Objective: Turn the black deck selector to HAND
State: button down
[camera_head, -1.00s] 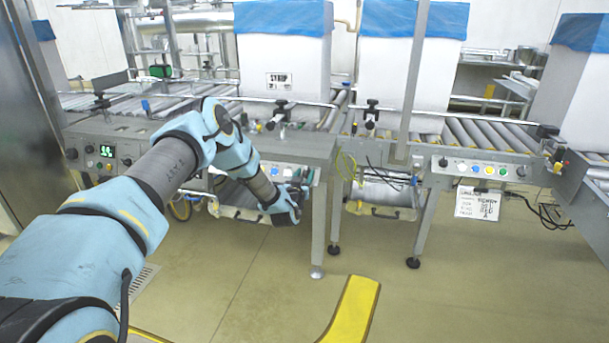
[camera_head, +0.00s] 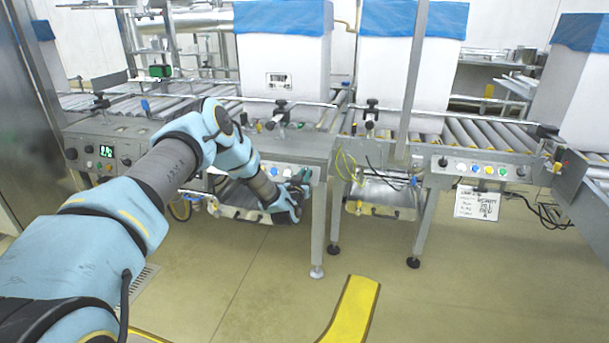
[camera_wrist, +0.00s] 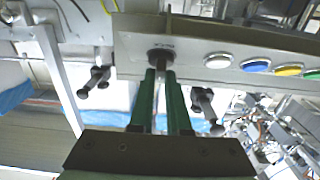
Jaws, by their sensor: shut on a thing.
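The black deck selector (camera_wrist: 160,54) is a round black knob on a grey panel (camera_wrist: 190,70), with small lettering on its rim, at upper centre in the wrist view. My gripper (camera_wrist: 161,74) has its two green fingers closed on the selector's protruding grip. The fingers hide part of the grip, and I cannot read which position it points to. In the head view my gripper (camera_head: 304,177) is at the right end of the middle conveyor's front panel, and it hides the selector there.
White, blue, yellow and green buttons (camera_wrist: 257,66) sit in a row beside the selector. Another panel (camera_head: 480,168) with several buttons is on the right conveyor. White boxes with blue liners (camera_head: 283,50) stand on the rollers. A yellow floor marking (camera_head: 352,308) lies on open floor.

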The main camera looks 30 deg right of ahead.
jog(key=shift+n, duration=0.3)
jog(key=shift+s+d+r+n+t+y+b, duration=0.15)
jog(key=shift+n+t+y+b, duration=0.4)
jog(key=shift+n+y, duration=1.15)
jog(key=shift+d+f+n+t+y+b, duration=0.15)
jog(key=shift+n+t+y+b, duration=0.35)
jog(key=shift+n+y, duration=1.2)
jog(key=shift+s+d+r+n+t+y+b, duration=0.1)
jog(key=shift+d+n+t+y+b, duration=0.2)
jog(key=shift+n+y+b, duration=1.3)
jog(key=shift+a+n+h+p, duration=0.1)
jog(key=shift+n+h+p, duration=0.2)
jog(key=shift+n+p, duration=0.6)
jog(key=c, duration=0.9)
grip_release()
jog(key=v, duration=1)
jog(key=shift+s, duration=0.4)
